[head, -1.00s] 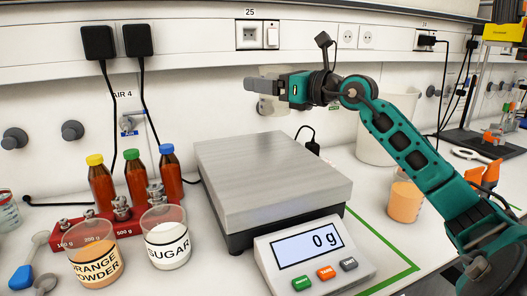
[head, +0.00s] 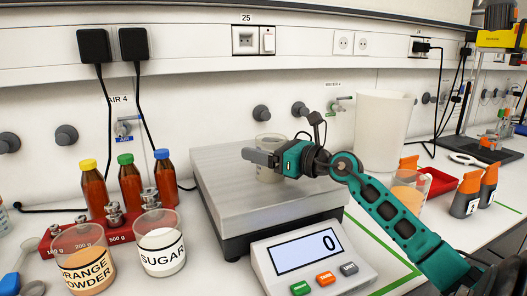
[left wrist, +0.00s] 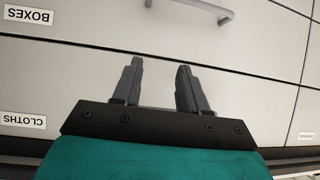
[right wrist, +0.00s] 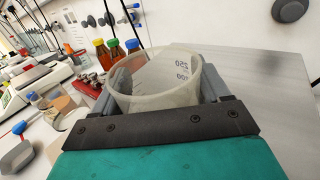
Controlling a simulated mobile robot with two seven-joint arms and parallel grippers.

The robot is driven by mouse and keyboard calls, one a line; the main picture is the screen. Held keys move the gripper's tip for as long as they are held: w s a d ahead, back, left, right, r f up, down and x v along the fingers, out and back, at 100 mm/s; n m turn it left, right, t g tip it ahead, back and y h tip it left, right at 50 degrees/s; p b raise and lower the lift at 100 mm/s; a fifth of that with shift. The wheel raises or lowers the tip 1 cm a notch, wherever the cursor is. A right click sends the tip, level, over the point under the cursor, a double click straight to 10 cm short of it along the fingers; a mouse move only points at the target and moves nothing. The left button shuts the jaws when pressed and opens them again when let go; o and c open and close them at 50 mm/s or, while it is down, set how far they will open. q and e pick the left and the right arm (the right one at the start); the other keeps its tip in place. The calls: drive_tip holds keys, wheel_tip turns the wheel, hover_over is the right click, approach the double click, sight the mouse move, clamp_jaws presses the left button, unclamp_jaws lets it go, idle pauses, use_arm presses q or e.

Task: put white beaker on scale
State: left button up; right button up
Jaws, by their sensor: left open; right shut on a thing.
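My right gripper (head: 262,158) is shut on a translucent whitish beaker (head: 268,142), which stands upright over the middle of the scale's metal plate (head: 220,200). In the right wrist view the beaker (right wrist: 155,90) sits between the fingers, with printed marks on its wall. I cannot tell whether its base touches the plate. The scale's display (head: 305,252) reads 0. My left gripper (left wrist: 158,78) is open and empty in front of cabinet drawers; it is outside the head view.
Orange powder (head: 84,265) and sugar (head: 161,250) beakers stand left of the scale, near several capped bottles (head: 130,185) and a red weight rack (head: 75,240). A large white container (head: 383,125) and a beaker of orange liquid (head: 405,195) stand to the right.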

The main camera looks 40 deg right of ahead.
drive_tip(key=shift+f, duration=0.15)
drive_tip(key=o, duration=1.1)
drive_tip(key=shift+r, duration=0.35)
drive_tip(key=shift+s+f, duration=0.2)
drive_tip(key=shift+s, duration=0.1)
drive_tip(key=b+v, duration=0.1)
drive_tip(key=v, duration=1)
drive_tip(key=shift+s+d+r+b, duration=0.1)
drive_tip(key=shift+s+d+b, duration=0.1)
drive_tip(key=shift+b, duration=0.15)
